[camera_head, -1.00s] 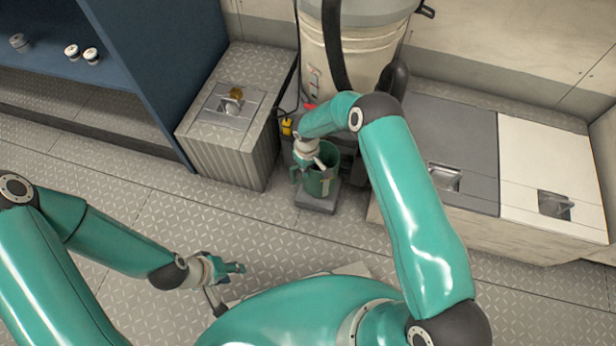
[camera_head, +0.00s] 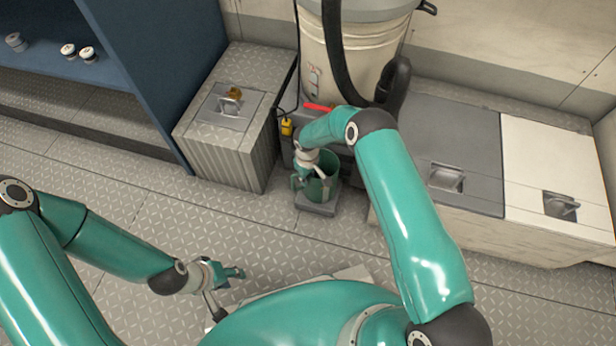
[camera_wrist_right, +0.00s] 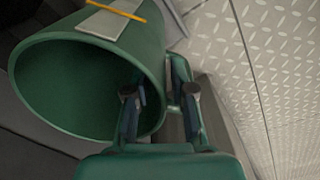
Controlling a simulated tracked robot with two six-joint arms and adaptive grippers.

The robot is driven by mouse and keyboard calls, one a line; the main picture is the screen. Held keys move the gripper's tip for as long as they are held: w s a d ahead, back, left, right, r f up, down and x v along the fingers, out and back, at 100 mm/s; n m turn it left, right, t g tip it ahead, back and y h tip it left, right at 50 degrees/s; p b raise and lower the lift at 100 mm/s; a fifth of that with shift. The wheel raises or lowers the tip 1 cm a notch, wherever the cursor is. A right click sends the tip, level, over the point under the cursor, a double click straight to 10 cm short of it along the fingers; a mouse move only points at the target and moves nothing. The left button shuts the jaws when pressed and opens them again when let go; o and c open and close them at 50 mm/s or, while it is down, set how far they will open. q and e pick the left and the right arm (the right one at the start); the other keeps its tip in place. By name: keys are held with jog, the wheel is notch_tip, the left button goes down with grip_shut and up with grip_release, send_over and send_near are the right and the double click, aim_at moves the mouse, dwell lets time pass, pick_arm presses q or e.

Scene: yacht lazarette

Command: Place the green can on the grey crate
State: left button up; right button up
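The green can (camera_head: 327,188) is an open-mouthed cylinder at the centre of the head view. It appears to stand upright on or just above a small dark grey block (camera_head: 318,208); I cannot tell if they touch. My right gripper (camera_head: 301,180) is at its left side. In the right wrist view the can (camera_wrist_right: 60,90) shows its open mouth, and my right fingers (camera_wrist_right: 160,112) straddle its rim, one inside and one outside. How firmly they close is unclear. A grey ribbed crate-like box (camera_head: 225,152) stands left of the can. My left gripper (camera_head: 228,280) is low over the floor, apparently empty.
A cream barrel (camera_head: 355,60) with a black hose stands behind the can. Low lockers with a grey lid (camera_head: 470,185) and a white lid (camera_head: 540,155) are at the right. A blue shelf (camera_head: 165,70) is at the left. The patterned floor (camera_head: 220,225) is clear.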

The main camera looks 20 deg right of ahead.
jog(key=shift+r, duration=0.1)
notch_tip(320, 180, up, 12)
jog(key=p, duration=0.4)
jog(key=s+a+m+y, duration=0.2)
jog(key=s+m, duration=0.1)
jog(key=s, duration=1)
jog(key=s+a+r+m+y, duration=0.1)
jog(key=s+a+m+y, duration=0.1)
jog(key=s, duration=1.1)
jog(key=shift+s+r+m+t, duration=0.2)
jog(key=shift+s+m+t, duration=0.1)
jog(key=shift+m, duration=0.6)
notch_tip(320, 180, up, 30)
jog(key=p, duration=3)
jog(key=shift+r, duration=0.25)
